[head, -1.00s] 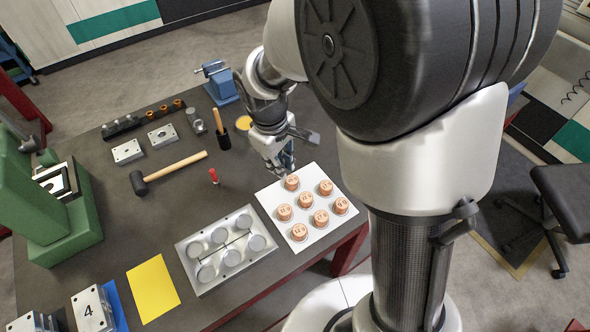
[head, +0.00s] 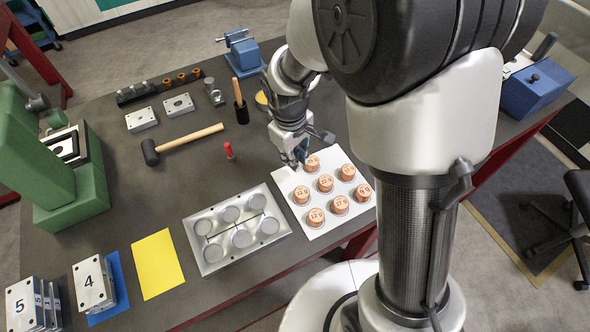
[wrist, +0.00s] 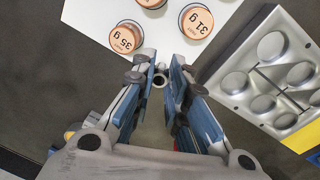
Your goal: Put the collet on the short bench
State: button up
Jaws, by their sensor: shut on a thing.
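My gripper (head: 298,162) hangs low over the dark workbench (head: 190,185), at the upper left edge of a white sheet. In the wrist view its blue-padded fingers (wrist: 162,76) are closed around a small grey ring-ended piece, which looks like the collet (wrist: 159,81). Only its round end with a hole shows; the fingers hide the rest. In the head view the collet is hidden. I cannot tell which surface is the short bench.
Copper-coloured weights (head: 325,183) stand on the white sheet (head: 318,230). A metal mould plate (head: 213,257) lies left of it. A mallet (head: 190,140), red-handled tool (head: 229,151), green press (head: 75,195) and blue vise (head: 243,52) occupy the bench. A blue box (head: 535,88) is at right.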

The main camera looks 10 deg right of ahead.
aim_at(295, 179)
jog(key=shift+f+b, duration=0.95)
jog(key=shift+f, duration=2.45)
jog(key=shift+f, duration=0.15)
jog(key=o, duration=0.8)
